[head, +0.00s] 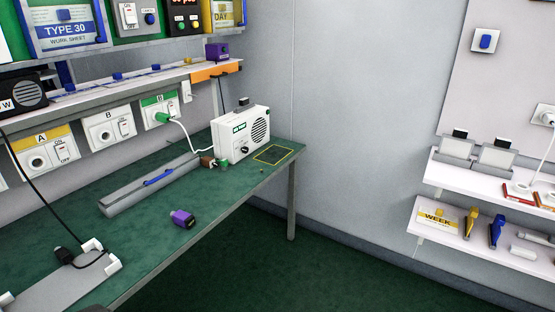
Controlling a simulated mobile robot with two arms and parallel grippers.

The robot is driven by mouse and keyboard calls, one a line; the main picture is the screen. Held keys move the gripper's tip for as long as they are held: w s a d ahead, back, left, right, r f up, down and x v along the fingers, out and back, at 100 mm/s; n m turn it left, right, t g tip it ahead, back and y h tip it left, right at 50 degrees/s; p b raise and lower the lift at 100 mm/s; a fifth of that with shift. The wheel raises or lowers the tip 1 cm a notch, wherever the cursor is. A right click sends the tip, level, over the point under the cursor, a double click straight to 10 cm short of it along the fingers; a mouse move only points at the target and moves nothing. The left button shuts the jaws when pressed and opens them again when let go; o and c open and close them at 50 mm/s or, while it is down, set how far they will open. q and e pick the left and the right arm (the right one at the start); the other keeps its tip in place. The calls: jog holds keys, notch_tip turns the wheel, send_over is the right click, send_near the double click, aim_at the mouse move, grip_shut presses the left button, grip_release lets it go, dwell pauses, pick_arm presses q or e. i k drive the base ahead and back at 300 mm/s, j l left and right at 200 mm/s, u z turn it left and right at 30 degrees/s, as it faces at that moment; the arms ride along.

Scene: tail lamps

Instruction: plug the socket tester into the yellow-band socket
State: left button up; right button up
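The yellow-band socket (42,152), marked A, is on the panel at the left, with a round outlet and a switch marked ON. Its outlet looks empty. A small purple device (183,218) with a dark end lies on the green bench, apart from the sockets; it looks like the socket tester, but I cannot read a label. Neither of my grippers is in view.
Socket B (109,129) has a white band; a green-band socket (159,111) holds a green plug. A white radio (240,134) stands at the bench's far end. A grey trunking (150,184) lies behind the purple device. A black plug (65,255) lies at front left.

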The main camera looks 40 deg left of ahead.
aim_at(186, 221)
jog(key=i+l+u, duration=0.1)
jog(key=i+u, duration=0.25)
jog(key=i, duration=0.2)
jog(key=i+l+u, duration=0.25)
jog(key=i+u, duration=0.15)
jog(key=i, duration=0.15)
